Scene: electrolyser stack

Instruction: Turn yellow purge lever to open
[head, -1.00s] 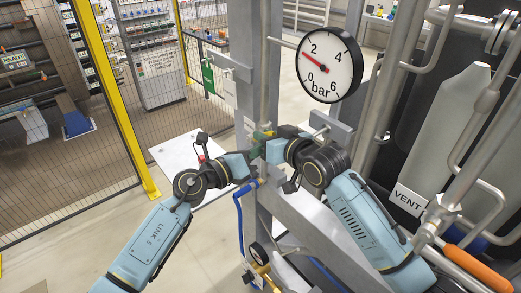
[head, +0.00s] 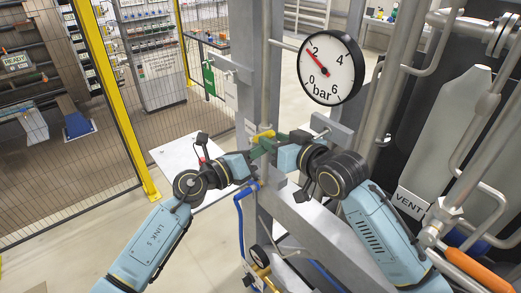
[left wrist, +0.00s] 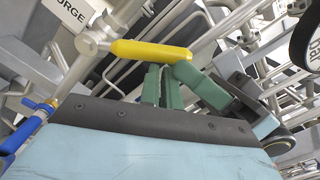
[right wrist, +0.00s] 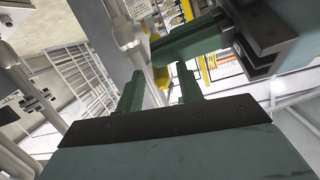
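The yellow purge lever (head: 264,134) sits on pipework at the post in the middle of the head view. In the left wrist view the lever (left wrist: 150,52) lies across the picture just beyond my left fingertips. My left gripper (head: 257,152) has its green fingers (left wrist: 161,68) close together with nothing visible between them; I cannot tell whether they touch the lever. My right gripper (head: 279,142) is beside the lever's right side. In the right wrist view its fingers (right wrist: 160,80) stand apart, with a yellow bit visible beyond the gap. The left gripper's green fingers (right wrist: 190,40) cross close by.
A round pressure gauge (head: 331,68) hangs above right, its red needle near 2 bar. A blue hose (head: 240,215) runs down below the lever. Grey beams and pipes crowd the right. A VENT sign (head: 411,202) is at right. The grippers are very close together.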

